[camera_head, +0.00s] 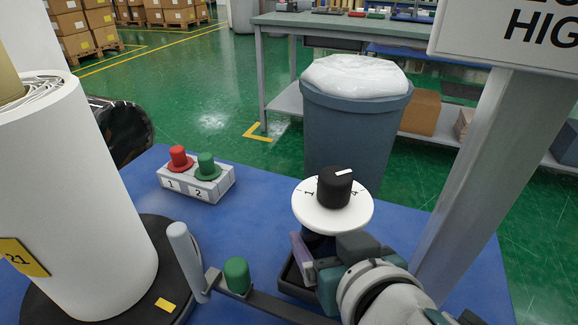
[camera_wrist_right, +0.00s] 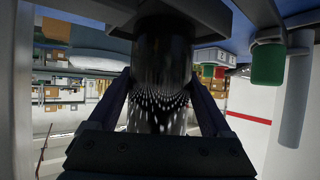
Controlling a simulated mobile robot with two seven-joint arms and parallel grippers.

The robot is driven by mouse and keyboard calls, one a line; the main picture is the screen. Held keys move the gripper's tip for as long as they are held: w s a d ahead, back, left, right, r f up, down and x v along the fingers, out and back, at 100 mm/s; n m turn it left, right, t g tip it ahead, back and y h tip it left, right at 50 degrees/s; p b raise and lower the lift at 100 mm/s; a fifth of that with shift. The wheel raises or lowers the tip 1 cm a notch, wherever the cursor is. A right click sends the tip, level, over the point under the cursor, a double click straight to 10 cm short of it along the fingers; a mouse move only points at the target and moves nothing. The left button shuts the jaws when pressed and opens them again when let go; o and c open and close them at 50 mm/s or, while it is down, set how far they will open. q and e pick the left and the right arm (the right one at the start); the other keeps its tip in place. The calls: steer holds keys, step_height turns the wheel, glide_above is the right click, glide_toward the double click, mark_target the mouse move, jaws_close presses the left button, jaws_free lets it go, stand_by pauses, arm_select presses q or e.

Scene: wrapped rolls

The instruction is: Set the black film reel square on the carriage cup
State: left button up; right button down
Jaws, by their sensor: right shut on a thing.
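The black film reel (camera_wrist_right: 165,60) is a dark, shiny cylinder between the two fingers of my right gripper (camera_wrist_right: 162,92) in the right wrist view. In the head view the reel (camera_head: 318,241) is mostly hidden under the white dial and behind my right gripper (camera_head: 316,258), which is shut on it. A dark, shallow, tray-like cup (camera_head: 288,284) shows around the gripper, on the carriage arm (camera_head: 265,303). The reel's end is close to this dark part; I cannot tell whether it touches or sits square. My left gripper is out of view.
A white dial with a black knob (camera_head: 334,188) stands just beyond the gripper. A green cap (camera_head: 237,275) and grey roller (camera_head: 187,262) are left of it. A tall white roll (camera_head: 75,205) fills the left. A post (camera_head: 490,170) rises at right. Blue table (camera_head: 258,222) is clear at centre-left.

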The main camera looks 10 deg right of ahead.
steer(key=shift+r, duration=0.1)
steer(key=shift+f+b, duration=0.35)
stand_by(0.5)
jaws_free()
steer(key=p+v, duration=0.2)
steer(key=v, duration=0.8)
